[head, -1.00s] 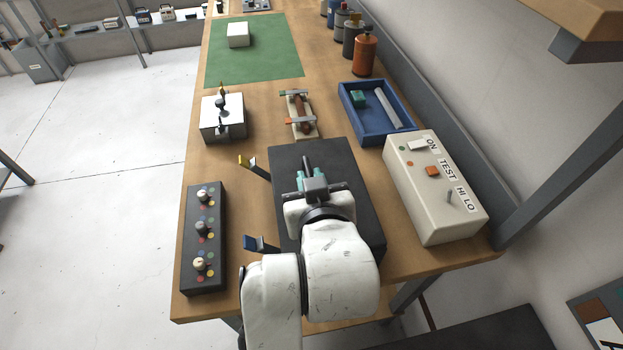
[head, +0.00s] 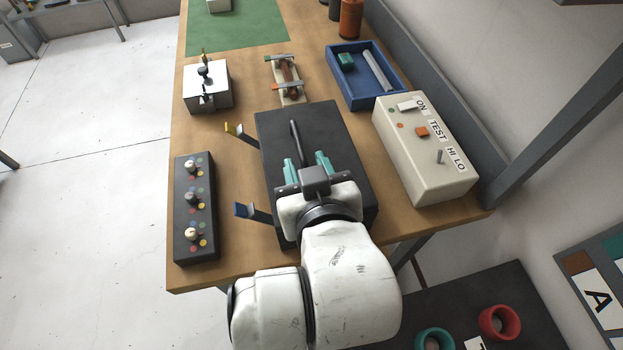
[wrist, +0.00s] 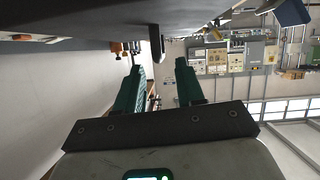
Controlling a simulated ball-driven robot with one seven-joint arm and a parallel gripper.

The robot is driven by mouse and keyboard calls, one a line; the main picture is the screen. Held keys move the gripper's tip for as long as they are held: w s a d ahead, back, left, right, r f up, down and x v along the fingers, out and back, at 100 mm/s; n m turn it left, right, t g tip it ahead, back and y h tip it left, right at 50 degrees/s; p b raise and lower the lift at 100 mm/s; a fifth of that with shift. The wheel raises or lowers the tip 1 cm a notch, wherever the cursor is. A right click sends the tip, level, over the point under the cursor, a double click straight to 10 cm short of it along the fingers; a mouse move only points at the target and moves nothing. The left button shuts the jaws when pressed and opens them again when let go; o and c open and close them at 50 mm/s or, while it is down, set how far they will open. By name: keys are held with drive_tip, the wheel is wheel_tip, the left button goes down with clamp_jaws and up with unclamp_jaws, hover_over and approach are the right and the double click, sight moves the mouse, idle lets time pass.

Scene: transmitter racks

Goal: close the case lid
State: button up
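The case is a dark grey box (head: 330,130) at the near end of the workbench. A dark bar-like handle (head: 296,140) rises from its upper face. The same dark face fills the top of the wrist view (wrist: 90,20), where the handle (wrist: 157,40) sticks out just beyond the fingers. My gripper (head: 307,165) is over the case, behind the handle as I look along the bench. Its teal fingers are apart and empty in the wrist view (wrist: 162,85). My arm hides the case's near part; I cannot tell whether the lid stands ajar.
A knob box (head: 195,230) stands left, a cream switch box (head: 430,165) right. A blue tray (head: 345,92), clamped piece (head: 287,80) and white box (head: 208,85) lie beyond.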

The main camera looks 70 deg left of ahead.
drive_tip(key=shift+v, duration=2)
